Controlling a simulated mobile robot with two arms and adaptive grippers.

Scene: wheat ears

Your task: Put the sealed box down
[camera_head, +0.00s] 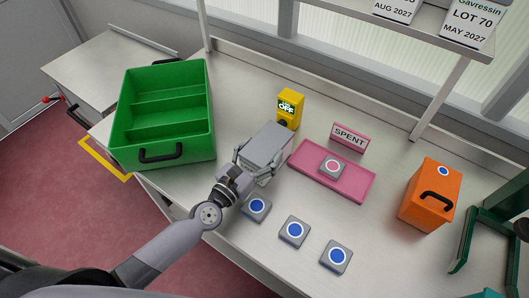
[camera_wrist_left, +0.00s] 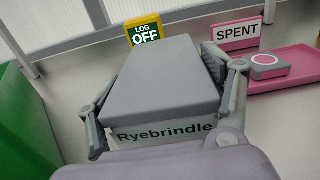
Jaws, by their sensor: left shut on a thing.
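My left gripper (camera_head: 258,168) is shut on a grey box (camera_head: 266,146), with a finger on each side of it. In the left wrist view the box (camera_wrist_left: 165,85) has a plain grey lid and a front label reading "Ryebrindle". The left gripper (camera_wrist_left: 165,100) shows there too, its fingers against the box's sides. The box is over the table between the green crate and the pink tray; I cannot tell whether its underside touches the table. My right gripper is not clearly in view.
A green divided crate (camera_head: 206,112) stands left. A yellow "LOG OFF" block (camera_head: 290,108) is behind the box. A pink tray (camera_head: 354,188) with a pink-dotted tile (camera_head: 332,167) and "SPENT" sign (camera_head: 349,137) lies right. Blue-dotted tiles (camera_head: 294,232) lie in front. An orange box (camera_head: 430,195) stands farther right.

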